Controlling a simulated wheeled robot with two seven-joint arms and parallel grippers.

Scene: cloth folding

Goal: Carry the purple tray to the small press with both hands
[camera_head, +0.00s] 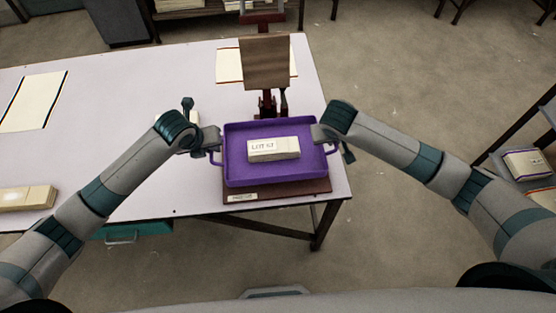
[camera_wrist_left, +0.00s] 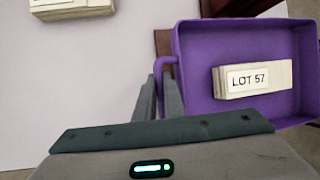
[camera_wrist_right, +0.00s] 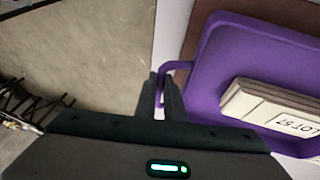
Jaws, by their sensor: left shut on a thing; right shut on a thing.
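The purple tray (camera_head: 240,142) is in the middle of the head view, near the table's front right corner. It carries a pale bundle (camera_head: 274,149) marked "LOT 57" in the left wrist view (camera_wrist_left: 272,78). My left gripper (camera_head: 214,150) is shut on the tray's left handle, and my right gripper (camera_head: 325,142) on its right handle. Both handles show between the fingers in the wrist views. A brown board (camera_head: 292,190) with a small label shows under the tray's front; whether they touch, I cannot tell. Behind the tray stands a dark red press-like stand (camera_head: 267,103) with a brown panel (camera_head: 264,62).
The pale table (camera_head: 130,75) is clear across much of its left part. A cream sheet (camera_head: 33,100) and a bundle (camera_head: 27,197) lie at the left. Another bundle is partly hidden behind my left gripper. A shelf with a bundle (camera_head: 527,164) stands at the right, across open floor.

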